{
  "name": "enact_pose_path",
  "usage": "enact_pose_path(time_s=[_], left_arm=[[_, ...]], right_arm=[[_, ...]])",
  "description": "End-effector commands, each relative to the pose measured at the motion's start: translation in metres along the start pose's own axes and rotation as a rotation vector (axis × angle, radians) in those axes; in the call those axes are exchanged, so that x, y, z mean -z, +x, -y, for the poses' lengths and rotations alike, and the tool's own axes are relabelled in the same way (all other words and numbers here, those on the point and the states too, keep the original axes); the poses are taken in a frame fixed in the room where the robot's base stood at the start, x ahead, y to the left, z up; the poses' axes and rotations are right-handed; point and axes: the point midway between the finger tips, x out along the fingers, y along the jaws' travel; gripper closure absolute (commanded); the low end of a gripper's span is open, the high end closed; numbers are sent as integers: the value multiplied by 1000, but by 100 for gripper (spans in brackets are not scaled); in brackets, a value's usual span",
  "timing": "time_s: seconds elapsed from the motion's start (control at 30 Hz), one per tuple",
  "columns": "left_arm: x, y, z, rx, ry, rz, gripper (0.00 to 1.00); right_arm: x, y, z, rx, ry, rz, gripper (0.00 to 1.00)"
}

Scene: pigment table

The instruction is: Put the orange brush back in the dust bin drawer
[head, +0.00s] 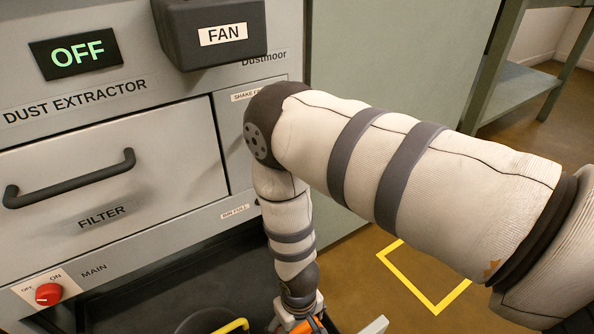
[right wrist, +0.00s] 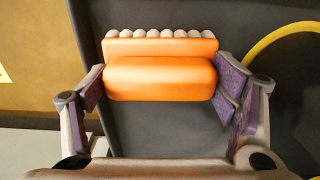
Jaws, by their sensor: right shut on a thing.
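The orange brush (right wrist: 160,78), with a row of pale bristle tufts along one edge, lies between the purple-padded fingers of my right gripper (right wrist: 160,88), which is shut on it. In the head view only a sliver of orange shows at the bottom edge by the gripper. The dust bin drawer appears as a dark open tray (head: 150,290) low under the dust extractor. In the right wrist view a dark grey surface (right wrist: 165,130) lies beneath the brush; its distance below is unclear. My left gripper is out of view.
The dust extractor (head: 105,215) has a filter drawer handle (head: 70,180), a red main switch (head: 48,294) and a fan box (head: 212,35) above. A yellow curved piece (right wrist: 275,42) is close beside the right gripper. Yellow floor tape (head: 437,311) lies right; my right arm crosses the view.

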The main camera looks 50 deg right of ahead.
Motion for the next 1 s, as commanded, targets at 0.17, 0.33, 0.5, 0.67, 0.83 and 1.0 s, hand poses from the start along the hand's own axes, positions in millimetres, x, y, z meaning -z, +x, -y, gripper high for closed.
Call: enact_pose_path(time_s=[0.17,0.33,0.5,0.67,0.83,1.0], left_arm=[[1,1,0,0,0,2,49],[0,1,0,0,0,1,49],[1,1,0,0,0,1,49],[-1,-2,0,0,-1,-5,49],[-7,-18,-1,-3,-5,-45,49],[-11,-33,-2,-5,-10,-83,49]], right_arm=[[0,4,0,0,0,1,18],[0,3,0,0,0,1,0],[0,3,0,0,0,1,0],[0,-6,0,0,0,-2,0],[2,-53,0,1,0,-7,0],[2,-97,0,1,-1,-6,0]])
